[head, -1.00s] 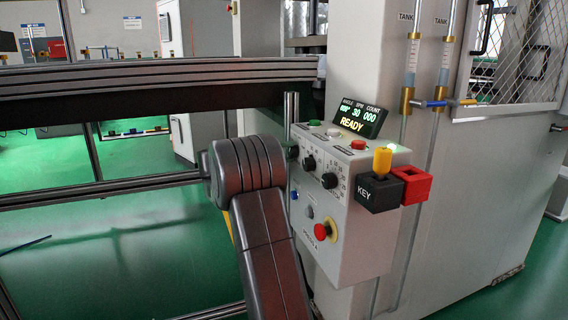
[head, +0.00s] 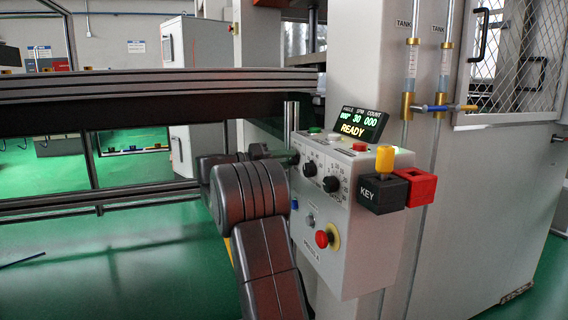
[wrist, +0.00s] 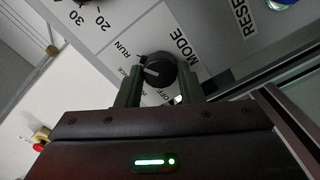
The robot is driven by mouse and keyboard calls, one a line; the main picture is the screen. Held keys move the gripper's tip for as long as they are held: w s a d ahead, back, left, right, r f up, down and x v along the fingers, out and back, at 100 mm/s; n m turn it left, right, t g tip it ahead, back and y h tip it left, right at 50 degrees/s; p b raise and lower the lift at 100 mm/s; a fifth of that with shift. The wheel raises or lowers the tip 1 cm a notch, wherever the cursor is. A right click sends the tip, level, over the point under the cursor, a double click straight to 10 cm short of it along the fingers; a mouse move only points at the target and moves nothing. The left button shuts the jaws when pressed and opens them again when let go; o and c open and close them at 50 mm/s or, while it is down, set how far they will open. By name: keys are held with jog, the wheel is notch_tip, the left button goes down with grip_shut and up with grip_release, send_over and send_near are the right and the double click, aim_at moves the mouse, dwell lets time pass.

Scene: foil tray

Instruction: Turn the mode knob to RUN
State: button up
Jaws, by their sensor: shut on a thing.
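The mode knob (wrist: 157,66) is black and round with a white pointer line, and sits on the pale panel under the printed word MODE in the wrist view. Its pointer aims left in the picture, close to the RUN label; I cannot tell whether it is exactly on it. My gripper (wrist: 159,69) has one dark green finger on each side of the knob and is shut on it. In the head view my gripper's fingers (head: 285,158) reach the left edge of the control box (head: 350,240); the knob is hidden there.
The box also carries two black dials (head: 331,184), a red button on a yellow ring (head: 326,236) and a display reading READY (head: 355,128). A black KEY block (head: 382,194) and red block (head: 416,187) stick out at right. A metal rail (head: 150,88) runs above my arm.

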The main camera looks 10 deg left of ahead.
jog(key=o, duration=1)
jog(key=shift+a, duration=0.1)
jog(key=p+v, duration=0.3)
jog(key=v, duration=1)
jog(key=shift+s+a+p, duration=0.25)
jog(key=shift+s+p, duration=0.05)
jog(key=shift+d, duration=0.1)
jog(key=b+x, duration=0.3)
jog(key=x, duration=1)
jog(key=shift+w+d+b, duration=0.3)
